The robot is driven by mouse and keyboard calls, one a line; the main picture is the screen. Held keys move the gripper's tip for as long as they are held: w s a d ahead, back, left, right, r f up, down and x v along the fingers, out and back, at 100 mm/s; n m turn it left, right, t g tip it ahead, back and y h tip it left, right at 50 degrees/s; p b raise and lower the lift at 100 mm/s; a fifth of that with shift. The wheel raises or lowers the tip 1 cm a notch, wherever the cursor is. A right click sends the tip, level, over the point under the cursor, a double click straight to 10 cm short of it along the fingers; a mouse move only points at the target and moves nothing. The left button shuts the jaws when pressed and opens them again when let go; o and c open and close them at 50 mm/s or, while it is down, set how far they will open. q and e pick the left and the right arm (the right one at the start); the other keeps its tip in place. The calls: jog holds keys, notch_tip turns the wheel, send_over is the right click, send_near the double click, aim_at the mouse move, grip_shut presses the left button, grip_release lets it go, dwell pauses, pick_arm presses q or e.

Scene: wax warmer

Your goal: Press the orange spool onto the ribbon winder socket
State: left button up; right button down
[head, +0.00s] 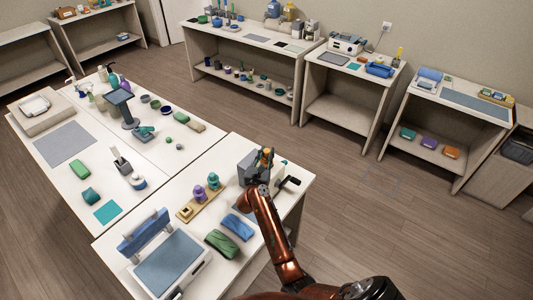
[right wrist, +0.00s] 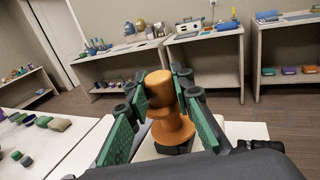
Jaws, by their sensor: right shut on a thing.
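The orange spool (right wrist: 168,122) stands upright between the green-padded fingers of my right gripper (right wrist: 160,82) in the right wrist view. The gripper is shut on it. In the head view the spool (head: 268,153) is a small orange patch at my right gripper (head: 265,160), beside the grey ribbon winder (head: 249,166) near the table's far right corner. A black crank-like part (head: 291,181) shows to the right. The socket is hidden by the gripper and spool, so I cannot tell whether the spool touches it. My left gripper is out of view.
A blue bundle (head: 238,226) and a green bundle (head: 222,243) lie in front. A blue-and-white device (head: 170,264) sits at the table's near left.

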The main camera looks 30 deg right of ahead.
jog(key=shift+f+b, duration=0.4)
jog(key=shift+f, duration=0.2)
jog(key=c, duration=1.6)
grip_release()
jog(key=shift+s+a, duration=0.1)
